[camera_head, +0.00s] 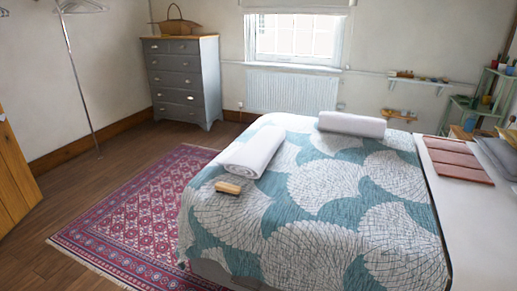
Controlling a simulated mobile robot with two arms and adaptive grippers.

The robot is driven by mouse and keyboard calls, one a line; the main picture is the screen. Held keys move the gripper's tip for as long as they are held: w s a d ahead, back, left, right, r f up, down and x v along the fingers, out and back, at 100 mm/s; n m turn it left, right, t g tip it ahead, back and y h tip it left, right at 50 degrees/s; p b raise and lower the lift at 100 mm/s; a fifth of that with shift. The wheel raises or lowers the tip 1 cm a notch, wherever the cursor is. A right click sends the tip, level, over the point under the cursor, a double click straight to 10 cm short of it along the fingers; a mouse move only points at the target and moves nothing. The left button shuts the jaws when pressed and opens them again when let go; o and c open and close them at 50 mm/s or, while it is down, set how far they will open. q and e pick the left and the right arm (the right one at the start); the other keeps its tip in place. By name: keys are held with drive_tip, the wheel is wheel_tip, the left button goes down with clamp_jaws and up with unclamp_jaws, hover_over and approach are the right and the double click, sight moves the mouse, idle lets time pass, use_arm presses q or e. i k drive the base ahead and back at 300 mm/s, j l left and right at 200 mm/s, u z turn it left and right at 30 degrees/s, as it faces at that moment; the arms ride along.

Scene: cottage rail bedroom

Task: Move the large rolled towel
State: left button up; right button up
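Two white rolled towels lie on the bed (335,215), which has a teal and white patterned cover. The larger-looking rolled towel (252,152) lies slanted near the bed's left edge. The other rolled towel (352,124) lies crosswise at the bed's far side, apart from the first. Neither of my grippers shows in the head view.
A small wooden brush or block (228,188) lies on the bed just in front of the left towel. A red patterned rug (135,205) covers floor left of the bed. A grey dresser (184,82) stands at the back wall. Shelves (470,110) stand at the right.

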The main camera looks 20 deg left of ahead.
sight(250, 160)
drive_tip(key=i+j+z, duration=0.1)
drive_tip(key=j, duration=0.4)
drive_tip(key=i+j, duration=0.2)
drive_tip(key=j, duration=0.25)
drive_tip(key=i+j+z, duration=0.15)
drive_tip(key=j, duration=0.35)
drive_tip(key=i+j, duration=0.1)
drive_tip(key=j, duration=0.4)
drive_tip(key=i+j+z, duration=0.15)
drive_tip(key=j, duration=0.85)
drive_tip(key=i+z, duration=0.05)
